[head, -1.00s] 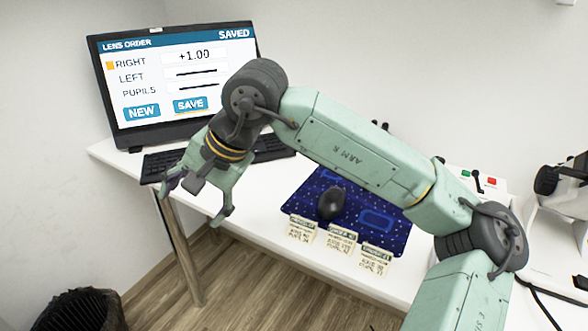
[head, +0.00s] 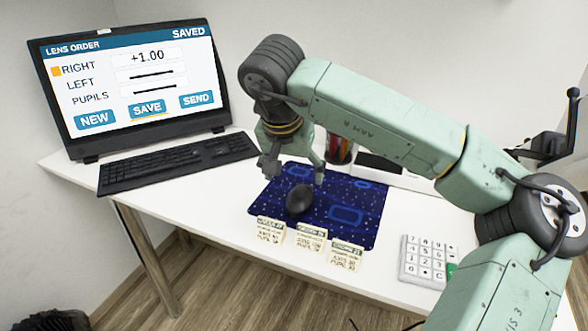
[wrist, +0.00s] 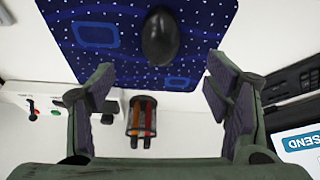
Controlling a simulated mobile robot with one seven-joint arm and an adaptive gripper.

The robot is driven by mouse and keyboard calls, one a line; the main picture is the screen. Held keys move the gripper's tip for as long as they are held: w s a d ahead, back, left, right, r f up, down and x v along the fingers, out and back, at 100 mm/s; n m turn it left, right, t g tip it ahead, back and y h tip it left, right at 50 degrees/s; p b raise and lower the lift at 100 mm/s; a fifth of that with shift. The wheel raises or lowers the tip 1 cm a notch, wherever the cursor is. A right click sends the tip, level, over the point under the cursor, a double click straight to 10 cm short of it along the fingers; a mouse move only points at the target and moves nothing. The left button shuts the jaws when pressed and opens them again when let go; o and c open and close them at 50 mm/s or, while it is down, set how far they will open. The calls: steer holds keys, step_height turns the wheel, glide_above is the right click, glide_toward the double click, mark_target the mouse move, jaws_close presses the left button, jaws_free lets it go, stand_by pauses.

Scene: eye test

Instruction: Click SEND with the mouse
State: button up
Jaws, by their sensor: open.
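The monitor (head: 130,85) shows a LENS ORDER screen with SAVED at top right, +1.00 beside RIGHT, and NEW, SAVE and SEND (head: 197,99) buttons. An orange square sits beside RIGHT and an orange line under SAVE. I cannot make out a pointer. The black mouse (head: 299,200) lies on the dark blue patterned mat (head: 352,214); it also shows at the top of the wrist view (wrist: 160,36). My gripper (head: 296,174) is open and empty, pointing down behind the mouse. In the wrist view the fingers (wrist: 160,76) are spread wide, the mouse beyond their tips.
A black keyboard (head: 178,161) lies left of the mat. Three small cards (head: 309,238) stand along its front edge. A dark cup of pens (head: 340,150) stands behind it. A white keypad (head: 424,258) is at right. White desk is bare between mat and keypad.

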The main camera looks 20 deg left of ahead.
mark_target(300, 196)
steer(key=p+x, duration=0.1)
steer(key=x, duration=0.9)
steer(key=shift+f, duration=0.4)
steer(key=c, duration=1.3)
steer(key=shift+o, duration=0.2)
steer(key=shift+d, duration=0.15)
